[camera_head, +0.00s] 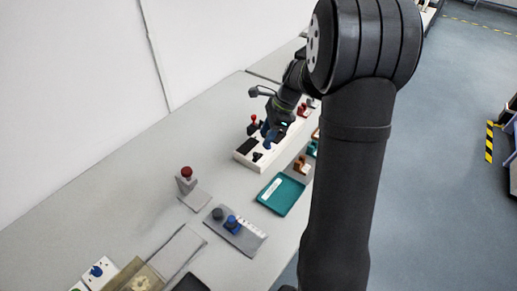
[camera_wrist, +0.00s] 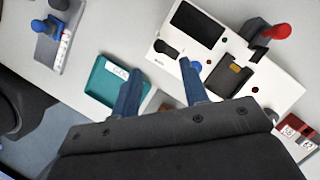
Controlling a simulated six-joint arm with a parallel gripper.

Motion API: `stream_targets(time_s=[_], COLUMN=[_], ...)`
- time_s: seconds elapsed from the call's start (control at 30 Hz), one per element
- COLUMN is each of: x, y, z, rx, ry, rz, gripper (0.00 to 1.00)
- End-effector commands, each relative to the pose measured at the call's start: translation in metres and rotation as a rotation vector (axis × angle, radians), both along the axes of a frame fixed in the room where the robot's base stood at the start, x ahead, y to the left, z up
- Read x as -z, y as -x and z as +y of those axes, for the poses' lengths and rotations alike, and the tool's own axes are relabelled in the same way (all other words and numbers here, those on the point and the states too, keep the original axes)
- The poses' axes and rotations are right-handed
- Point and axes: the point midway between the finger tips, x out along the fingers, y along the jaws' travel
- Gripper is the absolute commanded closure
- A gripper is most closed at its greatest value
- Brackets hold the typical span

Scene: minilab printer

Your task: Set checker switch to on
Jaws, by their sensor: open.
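A white device (camera_head: 243,160), which I take to be the checker, lies on the bench in the head view. It also shows in the wrist view (camera_wrist: 222,72), with a dark screen, a dark slot and a red-knobbed lever (camera_wrist: 277,32). A small black part (camera_wrist: 167,48), possibly the switch, sits near its left edge; its setting cannot be told. My gripper (camera_wrist: 160,70) is open and empty, its two blue fingers apart over the device's near left edge. In the head view my gripper (camera_head: 268,134) hangs over the device and partly hides it.
A teal tray (camera_head: 281,195) lies close in front of the device. A grey plate with a blue knob (camera_head: 232,222) and a red-topped post (camera_head: 186,174) stand further left. Red-and-white blocks (camera_wrist: 290,130) lie near my gripper's right side.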

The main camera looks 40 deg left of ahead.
Motion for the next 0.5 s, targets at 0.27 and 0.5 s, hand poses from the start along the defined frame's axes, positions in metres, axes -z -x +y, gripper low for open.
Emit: stream_targets(time_s=[0.27,0.5], x=[0.048,0.064], y=[0.015,0.019], z=[0.014,0.019], rx=[-0.001,-0.001], ry=[0.002,0.001], rz=[0.002,0.000], gripper=[0.59,0.59])
